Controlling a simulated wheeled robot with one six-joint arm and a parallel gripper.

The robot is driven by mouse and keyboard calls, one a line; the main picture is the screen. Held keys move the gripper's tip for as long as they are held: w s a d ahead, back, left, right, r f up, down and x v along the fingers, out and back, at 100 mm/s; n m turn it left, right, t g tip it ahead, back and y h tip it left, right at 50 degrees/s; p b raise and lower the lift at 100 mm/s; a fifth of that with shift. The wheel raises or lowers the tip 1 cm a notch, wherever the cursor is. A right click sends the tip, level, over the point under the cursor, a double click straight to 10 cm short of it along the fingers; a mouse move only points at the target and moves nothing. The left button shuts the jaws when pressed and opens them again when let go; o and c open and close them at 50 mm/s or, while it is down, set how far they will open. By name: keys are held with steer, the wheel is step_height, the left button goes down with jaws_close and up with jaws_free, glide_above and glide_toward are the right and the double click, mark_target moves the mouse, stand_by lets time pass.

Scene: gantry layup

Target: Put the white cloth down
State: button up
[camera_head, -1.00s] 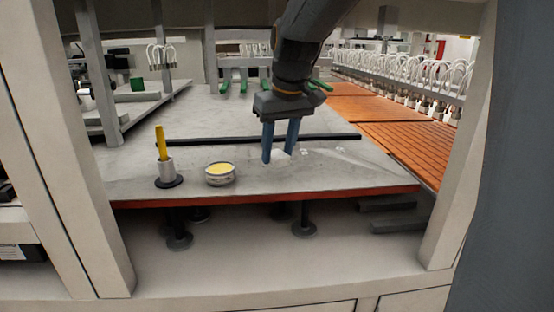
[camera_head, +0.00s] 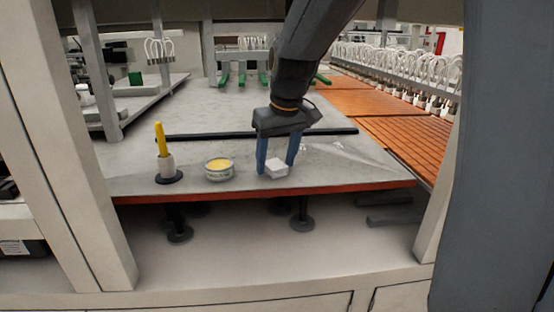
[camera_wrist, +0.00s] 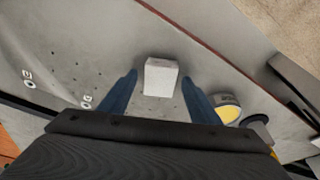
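The white cloth (camera_head: 277,168) looks like a small folded white block. It sits on the grey table top (camera_head: 330,175) near the front edge, right of the yellow-topped tin. My gripper (camera_head: 276,170) points down over it with one blue finger on each side. In the wrist view the cloth (camera_wrist: 161,77) lies between my open fingertips (camera_wrist: 159,74), with a gap showing on both sides. Nothing is held.
A round tin with yellow contents (camera_head: 219,169) and a yellow-handled tool in a holder (camera_head: 164,155) stand to the left. A black bar (camera_head: 215,137) lies across the table behind. Orange slatted panels (camera_head: 400,135) lie at right.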

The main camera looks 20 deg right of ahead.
mark_target(281, 168)
steer(key=b+v, duration=0.2)
steer(key=v, duration=0.5)
steer(key=shift+r, duration=0.4)
steer(key=shift+s+d, duration=0.1)
